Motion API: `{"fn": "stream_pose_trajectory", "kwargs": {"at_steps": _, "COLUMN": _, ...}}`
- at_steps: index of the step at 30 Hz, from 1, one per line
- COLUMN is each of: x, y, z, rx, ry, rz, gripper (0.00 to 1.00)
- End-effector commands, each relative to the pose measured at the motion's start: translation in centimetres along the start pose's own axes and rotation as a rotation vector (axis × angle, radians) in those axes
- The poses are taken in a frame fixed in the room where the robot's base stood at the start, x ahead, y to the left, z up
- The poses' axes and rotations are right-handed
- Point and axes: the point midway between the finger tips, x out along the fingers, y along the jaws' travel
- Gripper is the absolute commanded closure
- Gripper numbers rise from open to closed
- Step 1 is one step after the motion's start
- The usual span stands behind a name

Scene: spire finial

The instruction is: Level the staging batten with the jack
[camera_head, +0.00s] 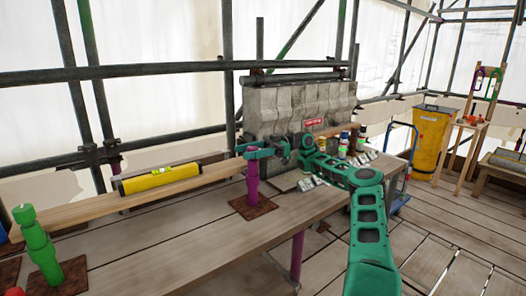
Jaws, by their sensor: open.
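The staging batten (90,212) is a long wooden plank running from the lower left up to the right. A yellow spirit level (160,178) lies on it; its bubble is too small to read. A green screw-like jack (42,252) stands at the batten's left end on a reddish plate. A purple post (252,182) stands on a rusty plate (254,207) near the batten's right end. My gripper (246,150) is open at the top of the purple post, beside the batten's right end. I cannot tell whether it touches either.
The wooden workbench (200,240) has bare room in front of the batten. A grey stone block (295,108) stands behind my gripper, with several small bottles (350,142) to its right. Scaffold poles (170,69) cross behind. A yellow bin (428,142) stands at right.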

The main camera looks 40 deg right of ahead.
Motion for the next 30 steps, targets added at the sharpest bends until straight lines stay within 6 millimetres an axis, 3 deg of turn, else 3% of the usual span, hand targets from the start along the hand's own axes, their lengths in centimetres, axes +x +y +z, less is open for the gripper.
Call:
{"fn": "stream_pose_trajectory", "kwargs": {"at_steps": 18, "x": -7.4, "y": 0.2, "z": 0.1, "rx": 0.005, "ry": 0.003, "rz": 0.010, "gripper": 0.49}}
{"fn": "stream_pose_trajectory", "kwargs": {"at_steps": 30, "x": -9.1, "y": 0.2, "z": 0.2, "rx": 0.005, "ry": 0.002, "rz": 0.006, "gripper": 0.49}}
